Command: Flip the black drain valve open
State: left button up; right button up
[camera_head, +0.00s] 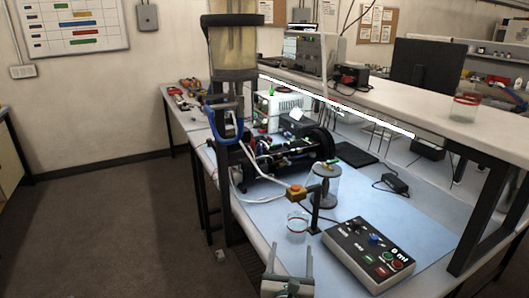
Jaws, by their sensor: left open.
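My left gripper (291,252) is at the bottom centre, its two grey fingers apart and pointing up the picture, with nothing between them. Just behind the beaker is a small clear sealed cylinder (329,190) with a dark grey cap, beside a black upright post (315,213). My right gripper is not in view.
A control box (345,243) with knobs, buttons and a "0 ml" display stands right of the gripper. A tall dark frame with an amber column (234,46) rises at left. Black machinery fills the bench behind.

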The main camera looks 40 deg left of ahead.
aim_at(197, 98)
jog(key=u, duration=1.4)
